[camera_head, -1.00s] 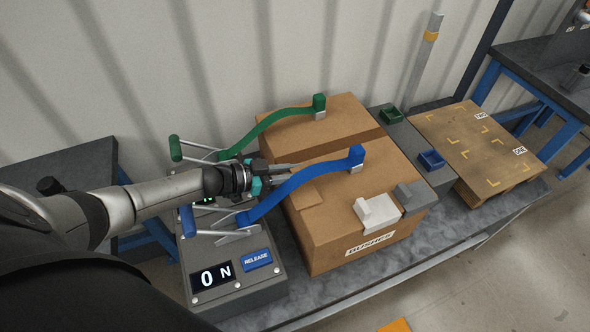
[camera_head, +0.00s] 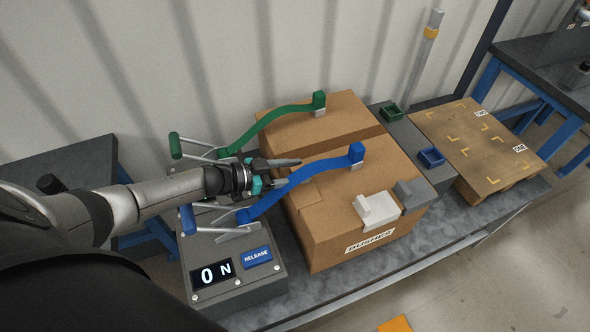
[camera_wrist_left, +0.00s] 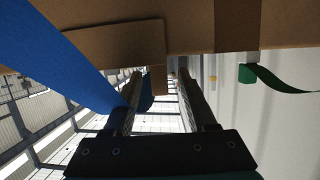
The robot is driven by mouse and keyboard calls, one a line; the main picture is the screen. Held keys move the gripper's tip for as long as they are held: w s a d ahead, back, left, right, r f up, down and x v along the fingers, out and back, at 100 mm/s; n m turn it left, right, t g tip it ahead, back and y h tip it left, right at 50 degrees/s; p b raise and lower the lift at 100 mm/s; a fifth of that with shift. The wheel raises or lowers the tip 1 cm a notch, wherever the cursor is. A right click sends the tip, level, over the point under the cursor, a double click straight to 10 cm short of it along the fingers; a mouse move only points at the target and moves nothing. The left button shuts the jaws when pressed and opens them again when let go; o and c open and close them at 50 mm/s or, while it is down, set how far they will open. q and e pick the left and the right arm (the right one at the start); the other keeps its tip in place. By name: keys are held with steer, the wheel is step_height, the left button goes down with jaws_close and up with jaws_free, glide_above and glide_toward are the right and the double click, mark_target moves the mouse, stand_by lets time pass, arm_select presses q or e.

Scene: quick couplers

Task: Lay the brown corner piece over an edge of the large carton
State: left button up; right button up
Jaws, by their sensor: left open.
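The large carton (camera_head: 345,225), labelled BUSHES, stands on the grey bench. The brown corner piece (camera_head: 304,193) lies over its left top edge, just in front of the blue strap. In the left wrist view one flap of the brown corner piece (camera_wrist_left: 118,44) lies flat against the carton (camera_wrist_left: 210,28), and a narrow part hangs down near the fingertips. My left gripper (camera_head: 294,171) is open beside that edge, its fingers spread and apart from the piece's flat flap. The gripper also shows in the left wrist view (camera_wrist_left: 160,76). My right gripper is not in view.
The blue strap (camera_head: 310,172) and green strap (camera_head: 285,112) reach over the carton from the tensioner box (camera_head: 240,285), which reads 0 N. White (camera_head: 378,208) and grey (camera_head: 412,194) corner pieces sit on the right edge. A pallet (camera_head: 480,150) stands further right.

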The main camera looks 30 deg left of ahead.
arm_select(q)
step_height(320, 180, up, 20)
steer(key=p, duration=0.7)
